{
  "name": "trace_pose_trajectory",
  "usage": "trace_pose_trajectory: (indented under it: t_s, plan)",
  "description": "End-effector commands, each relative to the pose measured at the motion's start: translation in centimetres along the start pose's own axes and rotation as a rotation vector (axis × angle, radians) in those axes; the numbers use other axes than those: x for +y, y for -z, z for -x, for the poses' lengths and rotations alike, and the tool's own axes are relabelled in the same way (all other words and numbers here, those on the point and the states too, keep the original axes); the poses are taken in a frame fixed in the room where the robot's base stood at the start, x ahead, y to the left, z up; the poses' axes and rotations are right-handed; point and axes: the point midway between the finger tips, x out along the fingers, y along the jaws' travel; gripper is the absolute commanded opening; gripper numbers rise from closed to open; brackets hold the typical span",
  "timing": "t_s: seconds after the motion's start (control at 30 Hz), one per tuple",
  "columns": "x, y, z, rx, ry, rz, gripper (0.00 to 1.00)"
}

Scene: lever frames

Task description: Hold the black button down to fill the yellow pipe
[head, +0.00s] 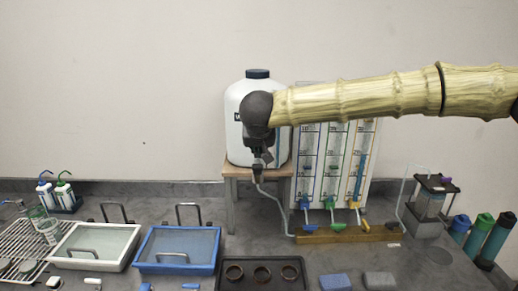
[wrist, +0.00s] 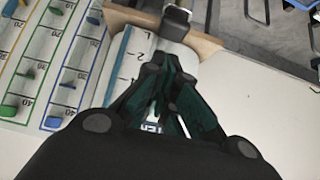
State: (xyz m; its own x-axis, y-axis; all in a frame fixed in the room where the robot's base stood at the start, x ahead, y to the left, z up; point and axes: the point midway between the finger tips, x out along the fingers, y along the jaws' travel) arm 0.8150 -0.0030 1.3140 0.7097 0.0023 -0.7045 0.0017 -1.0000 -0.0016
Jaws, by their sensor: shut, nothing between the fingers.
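My gripper (head: 259,160) is shut and empty in front of the white jug (head: 238,115). In the wrist view its closed fingers (wrist: 167,76) point at the jug's scale, short of a black tap-like part (wrist: 177,18) at the stool's edge. I cannot tell whether that part is the black button or whether the fingers touch the jug. The yellow pipe (head: 351,165) is the right column of the white board, with a yellow valve (head: 354,204) below it. A blue column shows close to the yellow pipe. My arm hides the board's top.
The jug stands on a wooden stool (head: 231,172). A clear hose (head: 279,205) runs to a wooden bar (head: 335,236) under the board. Blue (head: 304,203) and green (head: 330,202) valves sit left of the yellow one. Trays (head: 178,269) and bottles crowd the bench.

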Motion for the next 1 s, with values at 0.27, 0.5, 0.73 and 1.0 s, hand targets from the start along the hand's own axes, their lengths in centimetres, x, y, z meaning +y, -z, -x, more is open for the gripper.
trace_pose_trajectory:
  t_s: [0.27,0.5,0.73,1.0]
  plan:
    - [0.0,0.0,3.4,0.006,0.000,0.000,0.00]
    - [0.0,0.0,6.8,0.006,0.001,-0.001,0.00]
    - [0.0,0.1,9.0,0.005,0.000,-0.001,0.00]
    - [0.0,0.1,9.6,0.004,0.000,-0.001,0.00]
